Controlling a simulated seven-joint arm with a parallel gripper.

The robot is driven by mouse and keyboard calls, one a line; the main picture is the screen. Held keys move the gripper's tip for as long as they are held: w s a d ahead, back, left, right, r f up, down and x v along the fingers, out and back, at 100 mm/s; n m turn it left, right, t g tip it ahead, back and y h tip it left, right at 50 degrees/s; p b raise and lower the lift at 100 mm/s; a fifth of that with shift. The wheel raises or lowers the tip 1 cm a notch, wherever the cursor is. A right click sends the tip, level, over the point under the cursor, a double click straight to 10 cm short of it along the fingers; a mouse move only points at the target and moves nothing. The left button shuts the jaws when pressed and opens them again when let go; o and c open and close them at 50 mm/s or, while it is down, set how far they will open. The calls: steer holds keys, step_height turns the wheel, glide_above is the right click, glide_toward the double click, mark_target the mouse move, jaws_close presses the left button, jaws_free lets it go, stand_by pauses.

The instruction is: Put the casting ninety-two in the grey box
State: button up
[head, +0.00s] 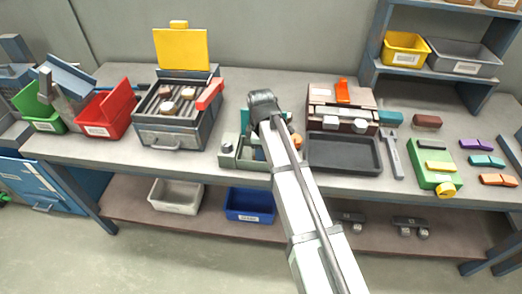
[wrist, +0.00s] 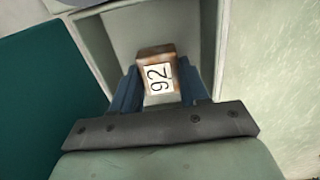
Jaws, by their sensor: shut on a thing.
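My gripper (wrist: 158,82) is shut on the casting ninety-two (wrist: 157,72), a small brown block with a white "92" label facing the wrist camera. The blue fingers sit on either side of it. Behind the casting is a pale grey recess with walls; whether the casting touches it I cannot tell. In the head view my arm's end hides the fingers and casting above the pale green machine (head: 228,152) in mid-bench. A grey box (head: 465,57) with a white label stands on the upper right shelf. A paler, whitish box (head: 175,196) stands on the shelf under the bench.
Left on the bench are a red bin (head: 108,113), a green bin (head: 40,109) and an open metal case (head: 175,130) with brown pieces. A yellow bin (head: 404,48) stands beside the grey box. A dark tray (head: 343,154) lies right of my arm. A blue bin (head: 249,204) is below.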

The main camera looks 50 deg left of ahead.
steer(key=shift+f, duration=0.15)
steer(key=o, duration=1.1)
step_height(320, 180, up, 12)
steer(key=shift+r, duration=0.1)
stand_by(0.5)
